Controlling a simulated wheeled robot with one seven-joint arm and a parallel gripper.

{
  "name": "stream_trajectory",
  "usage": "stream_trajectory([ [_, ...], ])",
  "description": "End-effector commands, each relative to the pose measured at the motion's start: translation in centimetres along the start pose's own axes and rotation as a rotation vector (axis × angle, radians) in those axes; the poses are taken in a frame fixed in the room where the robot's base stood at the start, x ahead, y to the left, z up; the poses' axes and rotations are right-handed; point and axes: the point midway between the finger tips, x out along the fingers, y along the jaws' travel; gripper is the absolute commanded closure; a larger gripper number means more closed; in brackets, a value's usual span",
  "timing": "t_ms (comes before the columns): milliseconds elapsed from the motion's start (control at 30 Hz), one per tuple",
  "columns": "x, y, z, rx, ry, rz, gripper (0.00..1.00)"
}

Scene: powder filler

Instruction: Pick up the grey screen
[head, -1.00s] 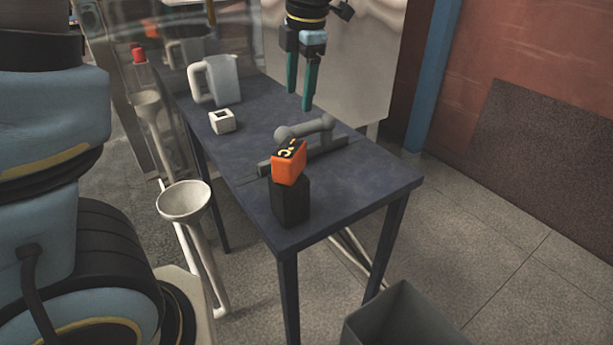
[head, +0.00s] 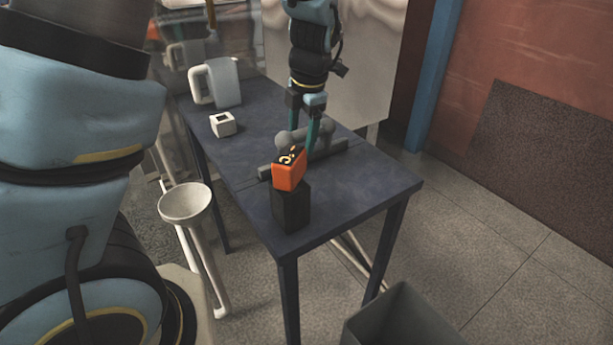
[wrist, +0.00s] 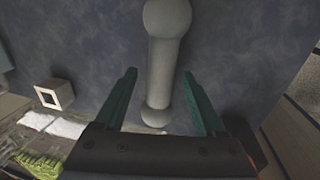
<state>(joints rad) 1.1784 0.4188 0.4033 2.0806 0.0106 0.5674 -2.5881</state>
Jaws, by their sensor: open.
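In the wrist view the grey bar (wrist: 165,68) runs lengthwise between my two teal fingers. My gripper (head: 304,138) is open and points down at the grey piece, partly covering it in the head view. The wrist view shows a finger on each side of the bar, with gaps on both sides; my gripper (wrist: 159,76) holds nothing.
An orange box (head: 289,171) on a black block (head: 291,206) stands close in front. A small white cube (head: 222,124) and a grey jug (head: 223,82) stand farther back on the dark table (head: 375,188). The table's right front is bare. A grey bin (head: 400,325) stands on the floor.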

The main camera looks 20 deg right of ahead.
Motion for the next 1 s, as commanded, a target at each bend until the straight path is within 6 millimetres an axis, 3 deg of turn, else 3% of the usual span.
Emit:
stream_trajectory([
  [300,0.52,-0.05,0.03,0.001,-0.001,0.0,0.31],
  [900,0.49,-0.03,0.02,0.001,-0.001,0.0,0.98],
  [1000,0.48,-0.03,0.03,0.001,-0.001,0.0,1.0],
])
